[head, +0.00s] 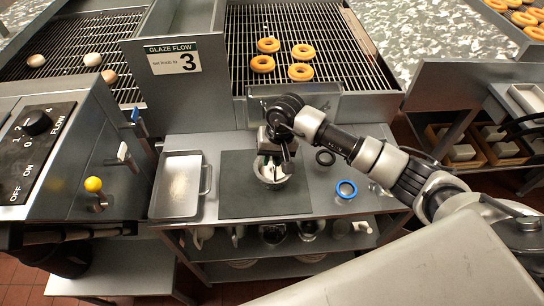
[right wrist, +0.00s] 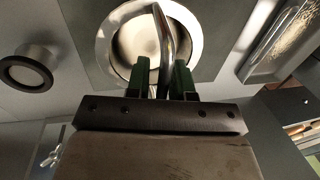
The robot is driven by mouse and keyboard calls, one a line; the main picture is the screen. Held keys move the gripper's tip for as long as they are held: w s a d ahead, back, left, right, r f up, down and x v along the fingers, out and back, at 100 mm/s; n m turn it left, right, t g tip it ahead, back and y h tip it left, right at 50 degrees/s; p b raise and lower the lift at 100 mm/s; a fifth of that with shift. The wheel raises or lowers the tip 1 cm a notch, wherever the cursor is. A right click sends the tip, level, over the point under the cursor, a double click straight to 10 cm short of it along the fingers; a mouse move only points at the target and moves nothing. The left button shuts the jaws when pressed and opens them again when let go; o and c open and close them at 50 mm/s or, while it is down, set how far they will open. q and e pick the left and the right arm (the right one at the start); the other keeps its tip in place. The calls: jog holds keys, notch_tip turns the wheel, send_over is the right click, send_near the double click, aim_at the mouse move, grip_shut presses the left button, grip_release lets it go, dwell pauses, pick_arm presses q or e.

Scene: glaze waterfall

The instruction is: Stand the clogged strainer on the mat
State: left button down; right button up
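The strainer, a round metal bowl (head: 271,181) with a pale inside, is over the dark mat (head: 235,200); it also shows in the right wrist view (right wrist: 110,45). Its curved metal handle (right wrist: 163,35) rises between the fingers of my right gripper (right wrist: 163,72). In the head view my right gripper (head: 273,158) is directly above the bowl and hides part of it. I cannot tell whether the fingers touch the handle, or whether the bowl rests on the mat. My left gripper is not in view.
A metal tray (head: 178,208) stands left of the mat. A blue-rimmed jar (head: 346,189) and a dark ring (head: 325,157) are on the right. Behind are a glaze housing (head: 180,60) and a rack (head: 330,25) with several doughnuts. Shelves below hold bowls and jars.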

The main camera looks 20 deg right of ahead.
jog(key=shift+o, duration=0.8)
jog(key=shift+r+p, duration=0.25)
jog(key=shift+p, duration=0.05)
notch_tip(320, 180, up, 12)
jog(key=d+b, duration=0.2)
jog(key=shift+s+d+f, duration=0.15)
jog(key=shift+s, duration=0.15)
